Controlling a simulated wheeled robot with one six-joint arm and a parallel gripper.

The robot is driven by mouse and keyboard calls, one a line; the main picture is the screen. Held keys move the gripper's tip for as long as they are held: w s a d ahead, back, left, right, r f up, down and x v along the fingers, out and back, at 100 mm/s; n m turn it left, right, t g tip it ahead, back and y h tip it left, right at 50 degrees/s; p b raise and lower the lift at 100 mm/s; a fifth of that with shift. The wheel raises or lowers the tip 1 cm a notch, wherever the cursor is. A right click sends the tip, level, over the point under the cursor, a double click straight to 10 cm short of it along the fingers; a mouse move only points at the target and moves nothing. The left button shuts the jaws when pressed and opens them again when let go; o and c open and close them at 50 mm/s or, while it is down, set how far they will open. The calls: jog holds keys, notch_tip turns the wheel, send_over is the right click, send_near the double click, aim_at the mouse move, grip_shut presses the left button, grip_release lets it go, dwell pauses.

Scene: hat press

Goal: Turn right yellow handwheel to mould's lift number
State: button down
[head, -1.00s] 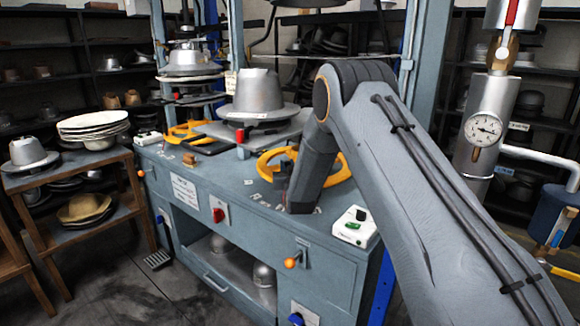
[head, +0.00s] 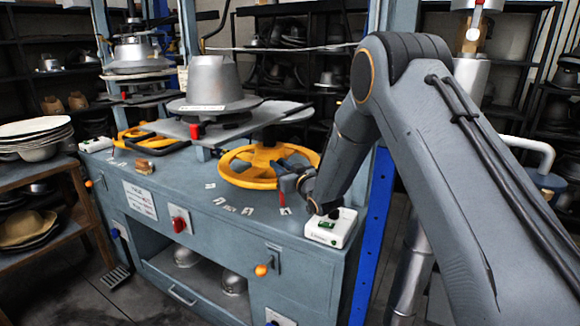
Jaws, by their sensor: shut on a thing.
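The right yellow handwheel (head: 235,174) lies flat on the blue-grey bench, below the raised plate. My gripper (head: 284,182) is at its front right rim and looks shut on it; the fingertips are small and partly hidden. A red upright piece (head: 281,198) shows just below the gripper. The grey metal mould (head: 213,78) stands on the plate above the wheel, with a white label (head: 203,107) too small to read. Several white number tags (head: 230,208) lie in an arc on the bench before the wheel; their figures are unreadable.
A white control box (head: 331,228) with a green button sits at the bench's right corner, close under my arm. A second yellow handwheel (head: 135,139) is at the left. A red switch (head: 180,220) is on the bench front.

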jog(key=shift+w+d+r, duration=0.1)
jog(key=shift+w+d, duration=0.15)
jog(key=shift+d, duration=0.1)
jog(key=c, duration=1.6)
grip_release()
jog(key=shift+a, duration=0.15)
notch_tip(320, 180, up, 10)
jog(key=shift+f+b, duration=0.1)
jog(key=shift+b, duration=0.9)
jog(key=shift+s, duration=0.1)
